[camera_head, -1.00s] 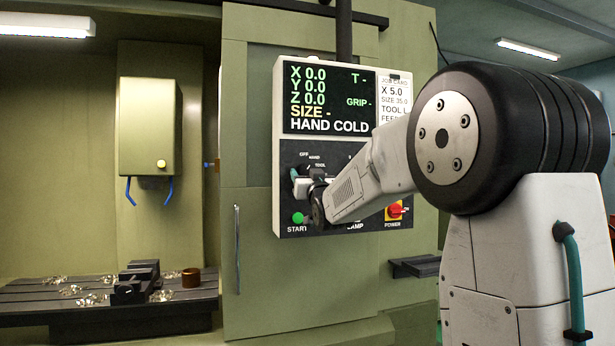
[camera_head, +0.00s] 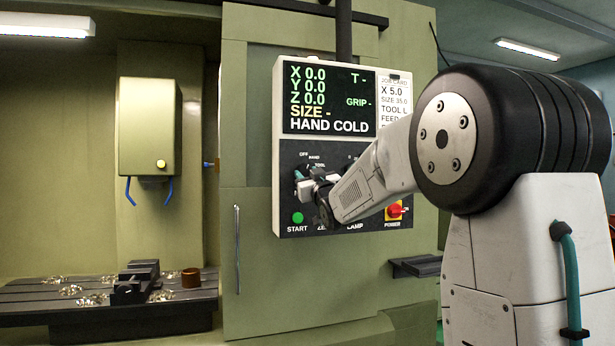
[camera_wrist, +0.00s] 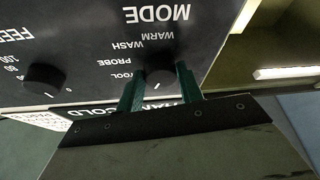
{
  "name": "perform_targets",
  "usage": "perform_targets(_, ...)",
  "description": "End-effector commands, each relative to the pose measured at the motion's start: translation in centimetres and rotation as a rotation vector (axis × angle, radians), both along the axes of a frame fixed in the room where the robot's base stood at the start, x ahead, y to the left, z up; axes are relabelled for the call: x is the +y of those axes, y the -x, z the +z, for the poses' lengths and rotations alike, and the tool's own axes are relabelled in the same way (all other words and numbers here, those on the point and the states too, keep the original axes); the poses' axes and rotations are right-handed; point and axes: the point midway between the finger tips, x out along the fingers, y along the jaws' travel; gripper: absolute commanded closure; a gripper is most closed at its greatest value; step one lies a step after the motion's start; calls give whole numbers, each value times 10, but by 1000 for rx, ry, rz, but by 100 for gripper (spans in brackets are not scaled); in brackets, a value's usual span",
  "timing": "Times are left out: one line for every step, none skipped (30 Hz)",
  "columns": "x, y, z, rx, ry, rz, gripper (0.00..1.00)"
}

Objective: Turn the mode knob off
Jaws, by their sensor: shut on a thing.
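The black mode knob (camera_wrist: 158,72) sits on the control panel under the word MODE, which appears upside down in the wrist view. A short white mark shows on the knob near the edge toward the display. My gripper (camera_wrist: 160,80) has its two green fingers on either side of the knob, shut on it. The labels TOOL, PROBE, WASH and WARM show around it. In the head view my gripper (camera_head: 308,185) is at the panel's left and hides the knob. The OFF and HAND labels show above it. The display (camera_head: 328,100) reads HAND COLD.
A FEED knob (camera_wrist: 44,78) is beside the mode knob in the wrist view. The green START button (camera_head: 297,218) is just below my gripper, and the red POWER switch (camera_head: 394,211) is at the panel's lower right. My arm covers the panel's middle.

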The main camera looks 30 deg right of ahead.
Motion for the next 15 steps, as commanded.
perform_targets(-1,0,1,9,36,-1,86)
perform_targets(-2,0,1,16,59,-1,86)
perform_targets(-2,1,1,24,89,-2,86)
perform_targets(-2,1,1,31,112,-1,86)
perform_targets(-3,1,1,37,133,-2,86)
perform_targets(-3,1,1,45,162,-1,86)
perform_targets(-3,1,1,52,184,-1,86)
perform_targets(-3,1,2,57,203,-2,86)
perform_targets(-3,1,2,65,230,-1,86)
perform_targets(-3,1,2,70,248,-1,86)
perform_targets(-4,1,2,75,266,-1,86)
perform_targets(-4,1,2,82,289,-2,86)
perform_targets(-4,1,2,87,306,-1,86)
perform_targets(-4,1,2,89,319,-1,86)
perform_targets(-4,1,2,95,337,0,86)
